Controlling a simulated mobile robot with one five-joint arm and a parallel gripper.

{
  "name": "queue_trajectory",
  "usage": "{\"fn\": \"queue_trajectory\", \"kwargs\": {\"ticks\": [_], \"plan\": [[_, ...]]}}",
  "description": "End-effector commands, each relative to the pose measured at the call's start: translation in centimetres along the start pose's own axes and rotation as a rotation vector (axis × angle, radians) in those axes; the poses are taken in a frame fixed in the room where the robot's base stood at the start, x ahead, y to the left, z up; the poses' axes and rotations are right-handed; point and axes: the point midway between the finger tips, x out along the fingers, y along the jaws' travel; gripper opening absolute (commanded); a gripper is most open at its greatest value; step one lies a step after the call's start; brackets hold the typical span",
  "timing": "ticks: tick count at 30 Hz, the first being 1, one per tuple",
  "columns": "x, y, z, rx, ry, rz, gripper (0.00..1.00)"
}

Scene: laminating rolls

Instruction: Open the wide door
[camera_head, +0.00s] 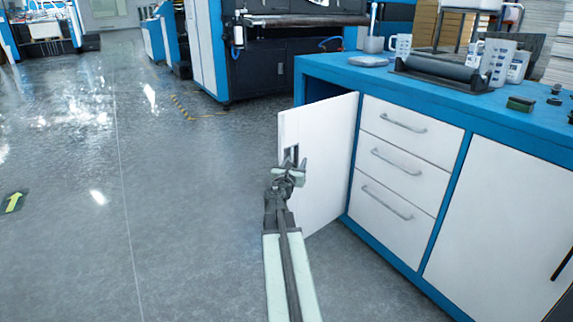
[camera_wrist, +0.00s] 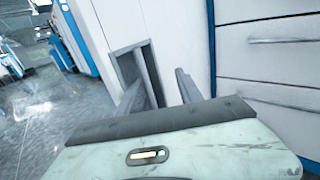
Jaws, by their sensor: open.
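A white cabinet door (camera_head: 325,165) left of the drawers stands swung out from the blue cabinet; it also shows in the wrist view (camera_wrist: 183,35). A dark bar handle (camera_head: 291,152) is near its free edge, seen close up in the wrist view (camera_wrist: 150,68). My gripper (camera_head: 293,167) is open at this handle, its fingers (camera_wrist: 160,88) close to the door face. I cannot tell whether they touch the handle. A second white door (camera_head: 500,215), broad and shut, is at the right with a black handle (camera_head: 562,263).
Three white drawers (camera_head: 398,170) are shut between the doors. The blue worktop (camera_head: 340,72) holds a roller unit (camera_head: 440,70), jugs (camera_head: 498,62) and small items. A dark machine (camera_head: 290,60) stands behind. Grey floor (camera_head: 150,210) is clear to the left.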

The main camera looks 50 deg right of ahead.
Motion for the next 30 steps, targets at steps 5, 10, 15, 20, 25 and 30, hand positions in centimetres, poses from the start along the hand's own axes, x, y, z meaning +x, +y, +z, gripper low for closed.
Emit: {"fn": "queue_trajectory", "kwargs": {"ticks": [5, 10, 15, 20, 25, 30], "plan": [[-0.1, 0.0, 0.0, -0.003, 0.000, -0.007, 0.31], [-0.3, 0.5, -0.1, -0.002, 0.000, 0.000, 0.31], [-0.5, 0.8, -0.1, -0.002, 0.001, 0.004, 0.31], [-0.6, 0.9, -0.1, -0.002, 0.001, 0.006, 0.31], [-0.6, 1.1, -0.1, -0.001, 0.001, 0.007, 0.31], [-0.7, 1.1, -0.1, -0.001, 0.001, 0.008, 0.31]]}}
